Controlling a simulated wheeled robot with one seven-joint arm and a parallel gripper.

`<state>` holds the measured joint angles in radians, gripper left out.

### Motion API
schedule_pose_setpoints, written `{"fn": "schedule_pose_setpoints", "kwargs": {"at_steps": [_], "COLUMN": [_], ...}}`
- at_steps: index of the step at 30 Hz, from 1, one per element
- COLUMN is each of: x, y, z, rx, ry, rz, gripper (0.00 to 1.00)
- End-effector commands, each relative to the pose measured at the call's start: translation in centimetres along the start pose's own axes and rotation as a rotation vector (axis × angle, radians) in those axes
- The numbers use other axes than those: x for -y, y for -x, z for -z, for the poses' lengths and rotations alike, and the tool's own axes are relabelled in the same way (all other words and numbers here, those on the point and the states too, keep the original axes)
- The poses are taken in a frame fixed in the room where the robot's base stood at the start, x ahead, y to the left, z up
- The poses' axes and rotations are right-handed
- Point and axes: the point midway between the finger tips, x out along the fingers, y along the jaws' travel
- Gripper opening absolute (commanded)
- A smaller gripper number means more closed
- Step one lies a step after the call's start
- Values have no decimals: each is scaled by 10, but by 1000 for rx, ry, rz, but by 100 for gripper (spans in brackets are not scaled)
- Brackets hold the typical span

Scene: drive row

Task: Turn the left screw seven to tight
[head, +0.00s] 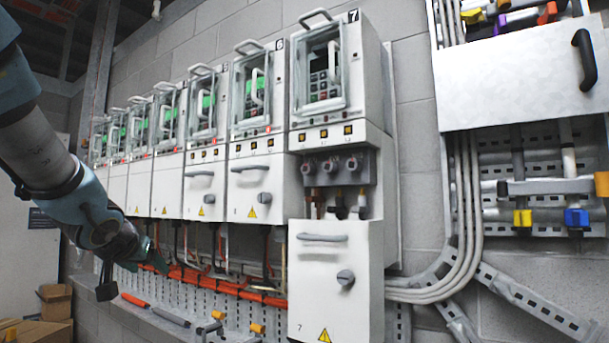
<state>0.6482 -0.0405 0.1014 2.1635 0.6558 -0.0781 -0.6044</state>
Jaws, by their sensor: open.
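Drive cabinet 7 (335,85) stands at the right end of the row, with the number 7 at its top right corner.
The lower white panel (333,290) marked 7, with handle and knob, sits below the bay. Other drives (255,120) run off to the left. Orange cable trunking (215,280) and tools lie low along the wall. Grey conduits (465,200) are at right.

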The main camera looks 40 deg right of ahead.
Motion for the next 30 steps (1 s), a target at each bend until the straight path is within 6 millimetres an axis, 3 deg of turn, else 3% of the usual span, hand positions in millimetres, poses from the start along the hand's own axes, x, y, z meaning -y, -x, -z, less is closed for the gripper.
{"fn": "schedule_pose_setpoints", "kwargs": {"at_steps": [1,4,6,10,13,17,30], "x": [-43,-119,-166,-228,-252,-264,-311], "y": [4,29,54,96,116,122,72], "z": [39,103,135,168,179,184,211], "rx": [-102,-268,-353,-449,-481,-491,-488], "ry": [-39,-93,-124,-168,-186,-193,-193], "rz": [-94,-281,-404,-582,-658,-688,-685], "gripper": [67,67,67,67,67,67,67]}}
